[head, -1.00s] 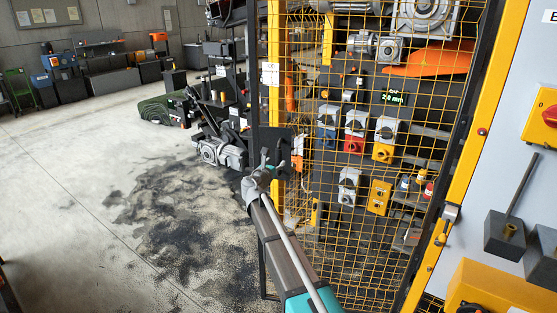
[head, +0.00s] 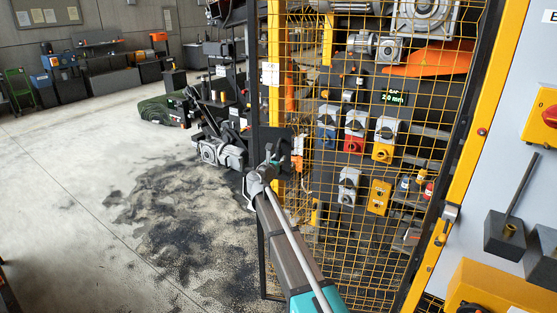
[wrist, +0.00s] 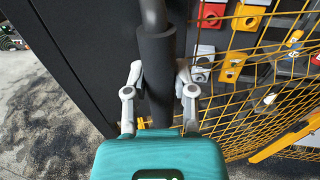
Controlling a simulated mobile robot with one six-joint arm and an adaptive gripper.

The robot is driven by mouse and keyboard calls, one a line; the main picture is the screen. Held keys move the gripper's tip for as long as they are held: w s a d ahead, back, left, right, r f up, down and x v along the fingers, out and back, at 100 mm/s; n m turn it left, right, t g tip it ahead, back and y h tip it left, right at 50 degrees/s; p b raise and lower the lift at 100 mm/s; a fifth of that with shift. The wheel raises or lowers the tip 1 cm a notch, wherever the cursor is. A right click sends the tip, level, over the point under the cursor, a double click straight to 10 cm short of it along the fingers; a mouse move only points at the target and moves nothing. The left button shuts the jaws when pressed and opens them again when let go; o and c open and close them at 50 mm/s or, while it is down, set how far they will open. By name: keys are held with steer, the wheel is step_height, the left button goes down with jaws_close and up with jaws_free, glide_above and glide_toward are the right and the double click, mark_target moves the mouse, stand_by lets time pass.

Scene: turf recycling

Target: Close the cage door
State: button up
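The cage door is a yellow wire mesh panel (head: 350,235) with a dark frame, in the middle and right of the head view. Its mesh also shows at the right of the wrist view (wrist: 245,120). A thick black upright handle (wrist: 157,65) stands beside a flat dark panel in the wrist view. My gripper (wrist: 158,78) has one finger on each side of this handle, and both fingertips appear to press against it. In the head view my gripper (head: 266,166) is at the door's left dark post, and the handle is largely hidden there.
A yellow post (head: 470,160) with a metal latch (head: 450,212) stands at the right, beside a grey panel with a red knob (head: 550,116). Switch boxes and motors show behind the mesh. The floor (head: 60,215) at left is open, with dark granules (head: 180,215) scattered on it.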

jaws_close()
